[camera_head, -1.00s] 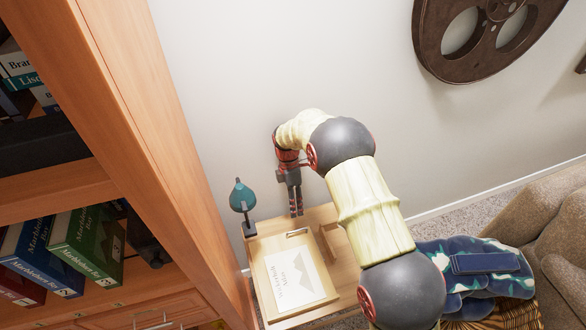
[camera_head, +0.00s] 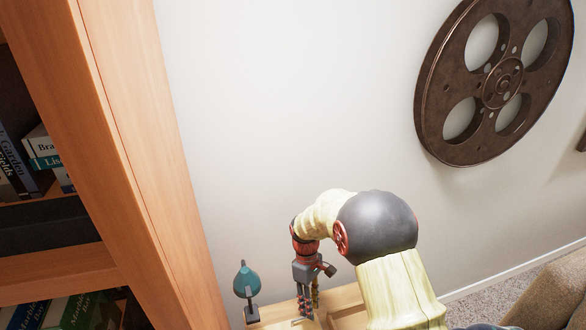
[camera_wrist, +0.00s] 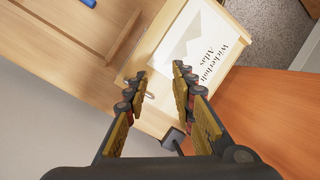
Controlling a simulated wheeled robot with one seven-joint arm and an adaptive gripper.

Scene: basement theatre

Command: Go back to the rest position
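My gripper (camera_head: 308,308) hangs pointing down over the small wooden table in the head view, at the end of my bent arm. In the wrist view my gripper (camera_wrist: 158,82) is open, with a clear gap between its fingers and nothing held. A small pale ring-shaped item (camera_wrist: 149,95) shows by the left finger, on or near the tray's edge. Beyond the fingertips lies a white-covered book, "Wickerholt Atlas" (camera_wrist: 195,38), in a light wooden tray (camera_wrist: 152,122).
A teal lamp (camera_head: 246,282) stands left of my gripper. A tall wooden bookcase (camera_head: 140,150) with books rises at the left. A large film reel (camera_head: 490,85) hangs on the wall at the right. A sofa (camera_head: 555,295) is at lower right. Bare wall lies behind my arm.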

